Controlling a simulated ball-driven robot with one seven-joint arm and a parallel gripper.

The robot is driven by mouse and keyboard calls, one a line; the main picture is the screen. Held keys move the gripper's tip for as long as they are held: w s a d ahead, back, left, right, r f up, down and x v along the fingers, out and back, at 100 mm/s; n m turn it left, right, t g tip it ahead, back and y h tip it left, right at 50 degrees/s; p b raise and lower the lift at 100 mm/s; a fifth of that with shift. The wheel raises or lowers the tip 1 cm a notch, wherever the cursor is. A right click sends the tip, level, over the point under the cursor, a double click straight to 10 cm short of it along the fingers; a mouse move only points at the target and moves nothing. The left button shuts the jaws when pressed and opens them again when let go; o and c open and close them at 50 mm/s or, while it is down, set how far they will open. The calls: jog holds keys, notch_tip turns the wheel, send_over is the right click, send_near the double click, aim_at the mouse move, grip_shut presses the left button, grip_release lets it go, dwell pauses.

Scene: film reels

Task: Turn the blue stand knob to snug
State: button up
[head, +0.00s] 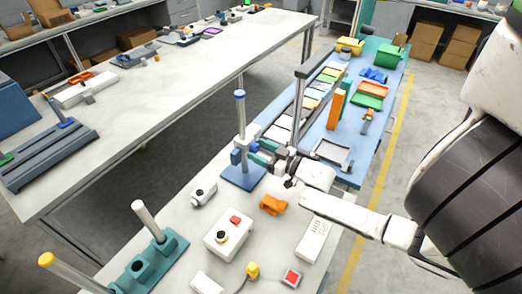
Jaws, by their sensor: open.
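The blue stand (234,181) is at the middle of the picture, on the near bench. It has a blue base and an upright grey post with a blue cap on top. A small blue part, apparently the knob (236,157), shows low on the post's left side. My gripper (258,153) comes in from the right and is open, with its fingertips close to the post on the side facing my arm. I cannot tell whether a finger touches the stand. The fingers and post partly hide the area around the knob.
A white control box (228,236) with a red button, an orange part (272,204) and a grey-white fitting (203,193) lie nearby. Teal stands (150,265) with posts are at lower left. A blue side table (385,75) with bins stands beyond my arm.

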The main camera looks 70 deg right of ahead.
jog(key=c, duration=1)
jog(key=shift+c, duration=0.2)
jog(key=shift+n+b, duration=0.3)
jog(key=shift+f+n+b, duration=0.15)
jog(key=shift+n+b, duration=0.7)
jog(key=shift+n, duration=0.05)
jog(key=n+b, duration=0.2)
jog(key=n, duration=0.1)
jog(key=n+b, duration=0.3)
jog(key=n, duration=0.3)
jog(key=shift+b, duration=0.35)
jog(key=shift+n, duration=0.3)
